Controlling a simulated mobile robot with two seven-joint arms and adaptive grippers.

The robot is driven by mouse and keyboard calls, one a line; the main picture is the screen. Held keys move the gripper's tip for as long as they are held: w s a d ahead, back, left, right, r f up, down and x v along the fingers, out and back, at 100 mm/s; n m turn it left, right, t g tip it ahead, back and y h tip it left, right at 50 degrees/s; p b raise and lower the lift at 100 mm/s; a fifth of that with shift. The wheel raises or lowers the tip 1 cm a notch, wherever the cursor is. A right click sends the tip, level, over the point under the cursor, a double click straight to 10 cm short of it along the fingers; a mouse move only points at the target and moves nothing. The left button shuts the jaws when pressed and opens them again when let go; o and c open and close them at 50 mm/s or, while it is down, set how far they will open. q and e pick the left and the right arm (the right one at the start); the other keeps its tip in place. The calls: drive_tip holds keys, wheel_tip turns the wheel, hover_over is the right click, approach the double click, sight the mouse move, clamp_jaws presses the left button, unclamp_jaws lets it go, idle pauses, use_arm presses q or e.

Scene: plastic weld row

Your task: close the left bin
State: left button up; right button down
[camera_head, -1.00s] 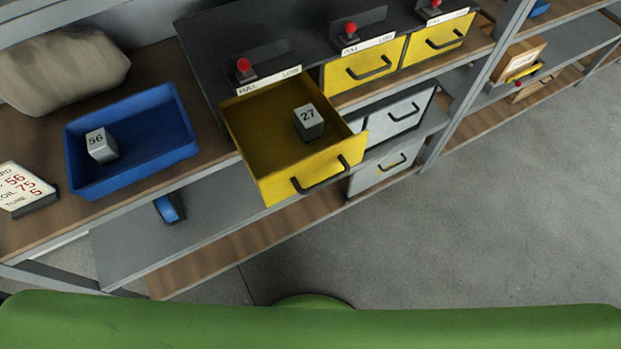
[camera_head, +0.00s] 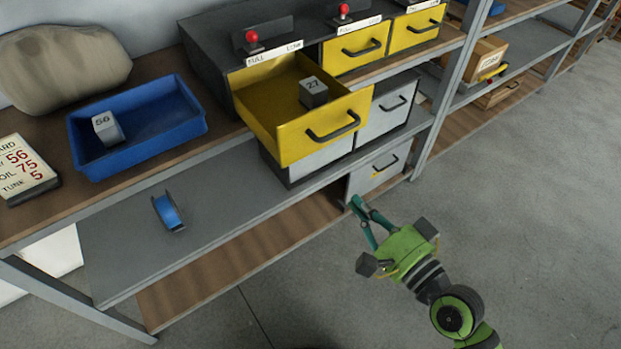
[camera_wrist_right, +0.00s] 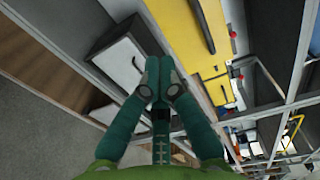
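The left bin (camera_head: 290,140) is a yellow drawer with a black handle (camera_head: 333,128), pulled out of the dark cabinet in the head view. A grey block marked 27 (camera_head: 314,92) lies inside it. My right gripper (camera_head: 357,203) is in front of the shelving, below and slightly right of the drawer, apart from its handle. In the right wrist view the teal fingertips (camera_wrist_right: 159,75) meet with nothing seen between them, so it is shut and empty. Yellow drawer fronts (camera_wrist_right: 190,40) show beyond them. My left gripper is not in view.
Two closed yellow bins (camera_head: 355,48) (camera_head: 418,25) sit to the right; grey drawers (camera_head: 390,108) are below. A blue tray (camera_head: 140,130) holds a block marked 56 (camera_head: 107,127). A blue spool (camera_head: 168,211) lies on the lower shelf. The floor (camera_head: 520,190) at right is clear.

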drive_tip(key=r, duration=0.1)
drive_tip(key=p, duration=0.1)
approach(306, 147)
drive_tip(key=shift+y, duration=0.3)
drive_tip(key=p+x, duration=0.1)
drive_tip(key=x, duration=0.4)
drive_tip(key=shift+w+a, duration=0.15)
drive_tip(key=shift+w, duration=0.2)
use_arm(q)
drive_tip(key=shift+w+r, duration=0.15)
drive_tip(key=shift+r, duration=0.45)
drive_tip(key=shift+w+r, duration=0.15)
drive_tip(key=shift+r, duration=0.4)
use_arm(e)
drive_tip(key=shift+w+a+f, duration=0.1)
drive_tip(key=shift+w+a, duration=0.3)
drive_tip(key=shift+w, duration=0.15)
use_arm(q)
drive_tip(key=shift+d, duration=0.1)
